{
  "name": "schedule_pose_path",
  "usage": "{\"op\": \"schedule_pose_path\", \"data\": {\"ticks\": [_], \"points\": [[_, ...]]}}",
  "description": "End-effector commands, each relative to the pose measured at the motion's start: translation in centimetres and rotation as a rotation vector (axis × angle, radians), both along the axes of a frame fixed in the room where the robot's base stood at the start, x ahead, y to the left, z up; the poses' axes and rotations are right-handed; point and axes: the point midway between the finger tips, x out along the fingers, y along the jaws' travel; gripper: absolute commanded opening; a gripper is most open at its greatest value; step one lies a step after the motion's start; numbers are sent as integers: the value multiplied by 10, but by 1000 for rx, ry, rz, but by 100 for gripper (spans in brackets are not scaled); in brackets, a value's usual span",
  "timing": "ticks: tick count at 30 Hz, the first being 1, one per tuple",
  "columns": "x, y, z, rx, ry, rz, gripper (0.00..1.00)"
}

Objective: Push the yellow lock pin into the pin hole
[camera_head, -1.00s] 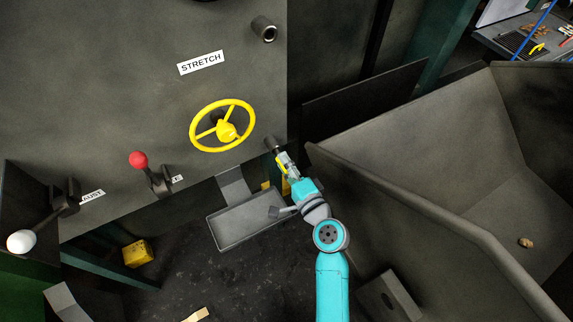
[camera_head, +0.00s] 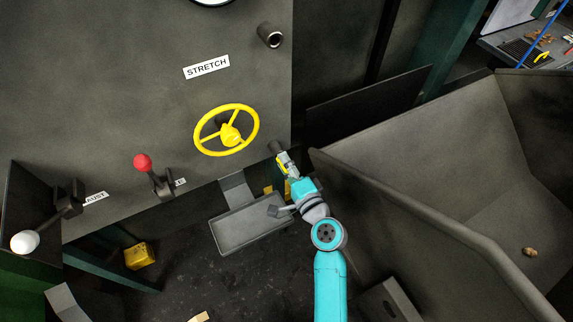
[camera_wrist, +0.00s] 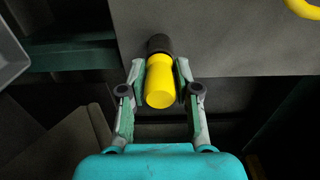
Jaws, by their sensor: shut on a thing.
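The yellow lock pin (camera_wrist: 160,85) is between the two fingers of my gripper (camera_wrist: 160,72), which is shut on it. In the wrist view its far end meets a dark round collar (camera_wrist: 158,43) on the grey panel. The hole itself is hidden behind the pin, and I cannot tell how deep the pin sits. In the head view my gripper (camera_head: 285,162) is just below the collar (camera_head: 275,147) at the panel's lower right corner. Only a little yellow shows between the fingers there.
A yellow handwheel (camera_head: 228,132) is left of my gripper on the panel. A red-knobbed lever (camera_head: 143,162) and a white-knobbed lever (camera_head: 25,242) stand farther left. A grey tray (camera_head: 250,232) lies below. A large grey bin (camera_head: 400,190) stands close on the right.

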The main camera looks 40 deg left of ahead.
Motion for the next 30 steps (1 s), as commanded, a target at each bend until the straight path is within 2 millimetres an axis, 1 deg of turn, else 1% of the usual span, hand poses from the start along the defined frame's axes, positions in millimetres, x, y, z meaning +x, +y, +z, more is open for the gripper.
{"op": "schedule_pose_path", "data": {"ticks": [11,12,15,21,22,23,24,30], "points": [[2,5,1,1,-1,1,0],[2,5,1,1,-1,0,39],[2,5,1,1,-1,0,61],[2,5,0,0,0,0,61],[2,5,0,0,0,0,66],[2,5,0,0,0,0,73],[2,5,0,0,0,0,75],[2,5,0,0,0,0,75]]}}
